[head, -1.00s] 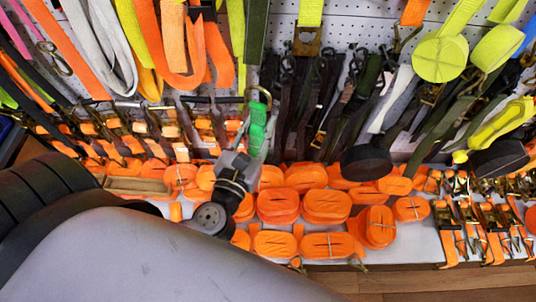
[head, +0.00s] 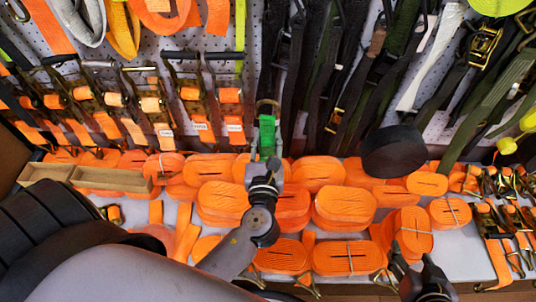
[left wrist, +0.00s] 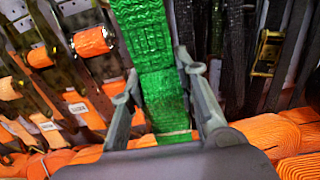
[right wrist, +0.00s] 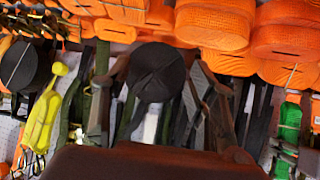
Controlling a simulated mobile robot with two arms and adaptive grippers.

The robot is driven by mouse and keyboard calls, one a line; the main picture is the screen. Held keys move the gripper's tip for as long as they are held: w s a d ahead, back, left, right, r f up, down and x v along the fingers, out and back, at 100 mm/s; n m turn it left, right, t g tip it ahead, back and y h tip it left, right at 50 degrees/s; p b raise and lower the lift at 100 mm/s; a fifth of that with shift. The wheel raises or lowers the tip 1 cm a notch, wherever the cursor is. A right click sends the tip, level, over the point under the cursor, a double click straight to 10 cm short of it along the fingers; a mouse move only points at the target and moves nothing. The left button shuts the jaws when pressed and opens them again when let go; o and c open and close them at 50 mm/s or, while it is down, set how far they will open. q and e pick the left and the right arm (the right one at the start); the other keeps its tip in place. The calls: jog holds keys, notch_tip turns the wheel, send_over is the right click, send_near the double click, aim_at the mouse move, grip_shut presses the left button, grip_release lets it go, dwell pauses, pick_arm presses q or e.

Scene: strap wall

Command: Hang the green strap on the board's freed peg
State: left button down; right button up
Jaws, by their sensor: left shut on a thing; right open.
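The green strap (head: 267,132) hangs upright in front of the pegboard wall in the head view, a pale loop at its top. My left gripper (head: 262,162) is shut on its lower part. In the left wrist view the green strap (left wrist: 152,60) runs up between the fingers of my left gripper (left wrist: 160,100). The strap also shows in the right wrist view (right wrist: 289,118). My right gripper (head: 415,268) is low at the right in the head view. In the right wrist view my right gripper (right wrist: 162,85) is open and empty. I cannot make out the freed peg.
The pegboard (head: 270,22) is crowded with hanging straps and ratchets (head: 153,105). Dark straps (head: 325,60) hang right of the green strap. Orange strap bundles (head: 345,207) fill the shelf below. A black roll (head: 394,151) hangs at the right. A wooden tray (head: 105,181) sits at the left.

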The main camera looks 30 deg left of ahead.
pick_arm(q)
jog(key=shift+w+f, duration=0.2)
jog(key=shift+f, duration=0.4)
jog(key=shift+w, duration=0.1)
jog(key=shift+b+x, duration=0.4)
jog(key=shift+x, duration=0.75)
jog(key=shift+f+b+x, duration=0.25)
jog(key=shift+f+x, duration=0.05)
jog(key=shift+x, duration=0.9)
jog(key=shift+f+b+x, duration=0.3)
jog(key=shift+x, duration=0.9)
jog(key=shift+f+b+x, duration=0.25)
jog(key=shift+f+x, duration=0.05)
jog(key=shift+x, duration=0.9)
jog(key=shift+a, duration=0.1)
pick_arm(e)
jog(key=w+a+r+t+y, duration=0.1)
jog(key=w+r+t, duration=0.3)
jog(key=r, duration=0.5)
jog(key=shift+w+a+r+t+y, duration=0.3)
jog(key=shift+w+a+r+t, duration=0.1)
jog(key=shift+a+t, duration=0.5)
pick_arm(q)
jog(key=shift+f, duration=0.15)
pick_arm(e)
jog(key=shift+d+f, duration=0.1)
jog(key=shift+f, duration=0.15)
jog(key=shift+d, duration=0.1)
